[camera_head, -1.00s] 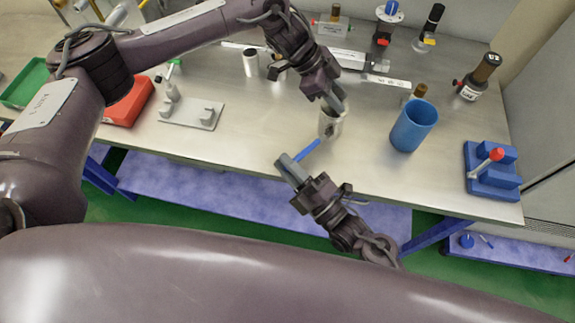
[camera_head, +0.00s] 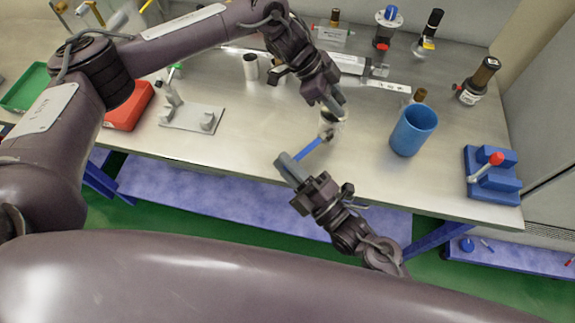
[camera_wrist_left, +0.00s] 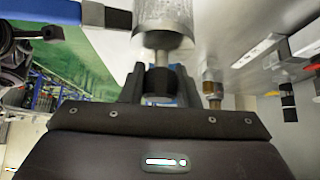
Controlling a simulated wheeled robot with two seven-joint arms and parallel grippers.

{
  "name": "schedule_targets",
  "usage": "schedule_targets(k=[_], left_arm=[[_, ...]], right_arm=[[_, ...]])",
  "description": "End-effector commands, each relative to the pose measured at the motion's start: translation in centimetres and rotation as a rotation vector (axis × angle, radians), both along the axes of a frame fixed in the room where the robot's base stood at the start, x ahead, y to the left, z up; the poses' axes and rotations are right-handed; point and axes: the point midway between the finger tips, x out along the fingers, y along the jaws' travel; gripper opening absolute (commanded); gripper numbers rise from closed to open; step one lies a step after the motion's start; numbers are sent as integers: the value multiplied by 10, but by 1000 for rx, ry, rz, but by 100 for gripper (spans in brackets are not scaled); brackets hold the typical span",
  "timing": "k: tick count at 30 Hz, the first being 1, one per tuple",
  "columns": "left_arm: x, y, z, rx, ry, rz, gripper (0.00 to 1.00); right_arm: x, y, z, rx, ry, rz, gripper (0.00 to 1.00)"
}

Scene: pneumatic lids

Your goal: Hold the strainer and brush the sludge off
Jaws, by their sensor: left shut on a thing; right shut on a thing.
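The strainer (camera_head: 332,123) is a grey mesh cylinder above the table near its front edge. My left gripper (camera_head: 338,105) is shut on its thin end; the left wrist view shows the mesh (camera_wrist_left: 163,15) beyond the fingers (camera_wrist_left: 160,85). My right gripper (camera_head: 284,165) is shut on a blue-handled brush (camera_head: 308,150). The brush points up and right, with its dark tip at the strainer's lower left side. In the left wrist view the brush (camera_wrist_left: 45,10) ends beside the mesh; I cannot tell whether it touches. Sludge on the strainer cannot be clearly made out.
A blue cup (camera_head: 413,130) stands right of the strainer. A blue block with a red-knobbed lever (camera_head: 492,175) is at the right edge. A grey stand (camera_head: 192,116), a red tray (camera_head: 128,108) and a green tray (camera_head: 27,88) are left. Bottles stand along the back.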

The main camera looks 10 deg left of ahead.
Motion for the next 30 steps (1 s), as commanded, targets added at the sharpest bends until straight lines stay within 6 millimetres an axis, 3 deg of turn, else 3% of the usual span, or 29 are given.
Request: schedule_targets(k=[30], left_arm=[[-2,1,-4,7,7,-1,8]], right_arm=[[0,-1,-26,-1,-1,-1,0]])
